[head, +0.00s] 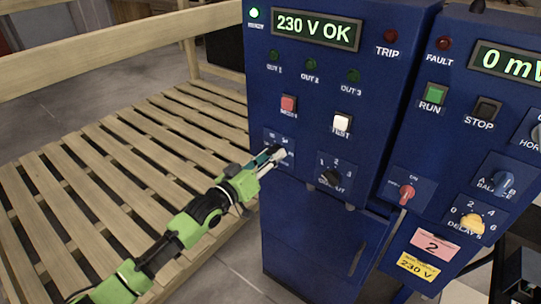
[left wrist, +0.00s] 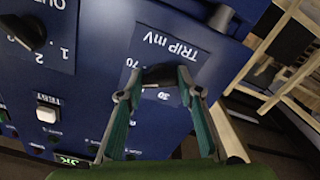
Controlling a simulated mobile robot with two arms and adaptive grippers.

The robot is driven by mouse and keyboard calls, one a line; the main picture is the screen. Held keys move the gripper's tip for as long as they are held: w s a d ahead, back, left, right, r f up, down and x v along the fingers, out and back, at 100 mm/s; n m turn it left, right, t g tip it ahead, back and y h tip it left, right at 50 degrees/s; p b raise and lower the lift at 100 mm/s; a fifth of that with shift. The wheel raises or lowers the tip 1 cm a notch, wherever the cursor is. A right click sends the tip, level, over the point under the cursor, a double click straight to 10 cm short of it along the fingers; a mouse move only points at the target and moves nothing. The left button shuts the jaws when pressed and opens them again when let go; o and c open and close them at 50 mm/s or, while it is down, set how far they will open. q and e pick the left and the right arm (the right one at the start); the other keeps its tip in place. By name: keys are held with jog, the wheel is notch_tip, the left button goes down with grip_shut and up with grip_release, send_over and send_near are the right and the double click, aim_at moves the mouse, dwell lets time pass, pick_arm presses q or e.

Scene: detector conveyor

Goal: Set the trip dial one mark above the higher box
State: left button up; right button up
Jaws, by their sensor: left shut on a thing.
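The trip dial is a black knob (left wrist: 160,74) on a blue plate marked "TRIP mV" in the left wrist view, with "70" and "30" readable beside it. In the head view its plate (head: 271,136) is on the left cabinet's front, and the knob is mostly hidden by my gripper. My left gripper (head: 274,154) is shut on the knob; its two teal fingers (left wrist: 160,92) straddle it in the left wrist view. The pointer's exact mark cannot be read. The cabinet display (head: 316,29) reads "230 V OK". No boxes are in view. My right gripper is not in view.
Near the dial are an output selector knob (head: 331,176), a white test button (head: 342,122) and a red button (head: 288,103). The right cabinet's display (head: 508,62) begins "0 mV". A slatted wooden pallet (head: 110,150) is at left.

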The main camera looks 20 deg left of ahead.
pick_arm(q)
jog(key=m, duration=0.5)
jog(key=shift+a+f+p, duration=0.1)
jog(key=shift+f+p, duration=0.05)
jog(key=shift+p, duration=0.2)
dwell(0.4)
jog(key=o, duration=1.1)
jog(key=v, duration=1.2)
